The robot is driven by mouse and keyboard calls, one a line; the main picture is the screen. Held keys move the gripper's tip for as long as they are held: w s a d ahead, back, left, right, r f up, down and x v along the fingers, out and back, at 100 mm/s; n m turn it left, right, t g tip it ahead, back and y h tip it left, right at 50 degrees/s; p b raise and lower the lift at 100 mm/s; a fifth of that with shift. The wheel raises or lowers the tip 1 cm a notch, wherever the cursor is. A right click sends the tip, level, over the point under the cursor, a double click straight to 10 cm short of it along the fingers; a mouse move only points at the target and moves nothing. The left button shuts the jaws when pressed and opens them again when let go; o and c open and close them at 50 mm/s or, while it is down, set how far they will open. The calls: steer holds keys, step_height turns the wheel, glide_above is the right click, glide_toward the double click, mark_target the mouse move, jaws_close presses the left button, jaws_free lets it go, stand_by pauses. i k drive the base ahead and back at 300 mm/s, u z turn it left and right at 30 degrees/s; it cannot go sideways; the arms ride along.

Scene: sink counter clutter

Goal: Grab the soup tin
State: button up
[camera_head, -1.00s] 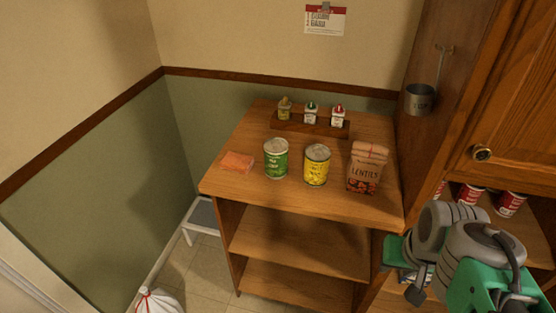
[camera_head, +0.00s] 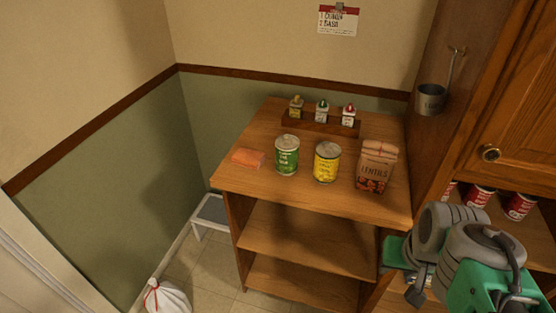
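Several tins are in view, and their labels are too small to read surely. A green tin (camera_head: 287,156) and a yellow tin (camera_head: 326,163) stand upright and apart on the top of the wooden shelf unit (camera_head: 300,198). Red-and-white tins stand on a lower shelf at the right, among them one tin (camera_head: 478,195) and another (camera_head: 519,206), partly hidden by my arm and the cabinet. I cannot tell by label which is the soup tin. My grey and green arm covers the lower right. I cannot make out my gripper's fingers.
A lentils bag (camera_head: 375,167) stands right of the yellow tin, and an orange sponge (camera_head: 248,158) lies left of the green one. A rack (camera_head: 330,126) holds small bottles behind. A ladle cup (camera_head: 431,99) hangs on the cabinet side. A white bag (camera_head: 168,298) sits on the floor.

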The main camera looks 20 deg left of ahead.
mark_target(287, 145)
steer(key=u, duration=0.95)
steer(key=k, duration=1.2)
steer(key=u, duration=1.15)
steer(key=i, duration=0.9)
steer(key=z, duration=0.45)
steer(key=i, duration=1.2)
steer(key=z, duration=0.1)
